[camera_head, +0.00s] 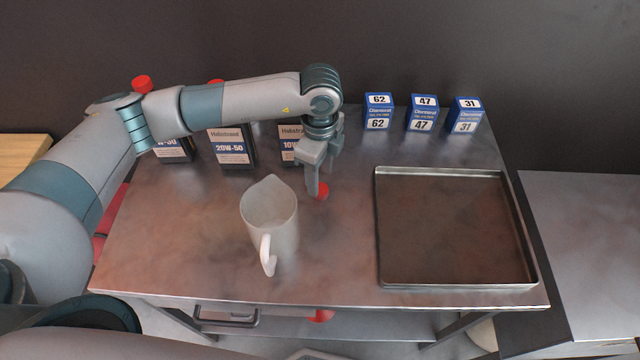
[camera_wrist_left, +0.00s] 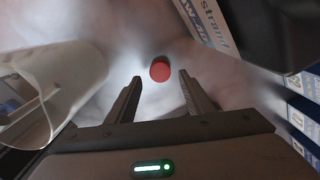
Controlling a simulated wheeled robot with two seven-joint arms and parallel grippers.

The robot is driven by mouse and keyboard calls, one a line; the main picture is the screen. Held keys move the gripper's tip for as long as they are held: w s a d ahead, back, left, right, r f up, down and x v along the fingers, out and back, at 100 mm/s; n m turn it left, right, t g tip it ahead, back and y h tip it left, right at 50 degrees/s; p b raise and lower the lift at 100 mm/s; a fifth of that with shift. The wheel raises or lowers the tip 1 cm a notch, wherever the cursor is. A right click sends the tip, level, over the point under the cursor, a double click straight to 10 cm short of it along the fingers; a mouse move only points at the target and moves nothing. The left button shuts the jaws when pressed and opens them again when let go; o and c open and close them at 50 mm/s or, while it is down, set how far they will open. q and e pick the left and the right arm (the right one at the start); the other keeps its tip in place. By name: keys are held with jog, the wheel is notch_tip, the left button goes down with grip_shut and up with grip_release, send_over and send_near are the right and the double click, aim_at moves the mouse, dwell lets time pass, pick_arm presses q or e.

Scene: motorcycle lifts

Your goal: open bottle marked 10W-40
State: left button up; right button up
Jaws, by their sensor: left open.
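The 10W-40 bottle (camera_head: 289,146) stands at the back of the metal table, partly behind my left arm, its top hidden. Its dark side and label (camera_wrist_left: 203,22) show at the upper right of the left wrist view. A red cap (camera_head: 321,191) appears to lie on the table in front of it, apart from the bottle. My left gripper (camera_head: 321,180) points down just over this cap. In the left wrist view the cap (camera_wrist_left: 160,69) shows just beyond the gap between the open, empty fingers (camera_wrist_left: 161,81). My right gripper is not in view.
A white jug (camera_head: 270,218) stands left of the gripper. A 20W-50 bottle (camera_head: 232,148) and another bottle (camera_head: 173,150) stand behind my arm. A shallow metal tray (camera_head: 450,171) lies at right. Three blue boxes (camera_head: 422,112) line the back edge.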

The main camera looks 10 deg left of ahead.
aim_at(320, 189)
pick_arm(q)
notch_tip(320, 189, up, 8)
jog(key=b, duration=0.2)
jog(key=shift+f, duration=0.1)
dwell(0.7)
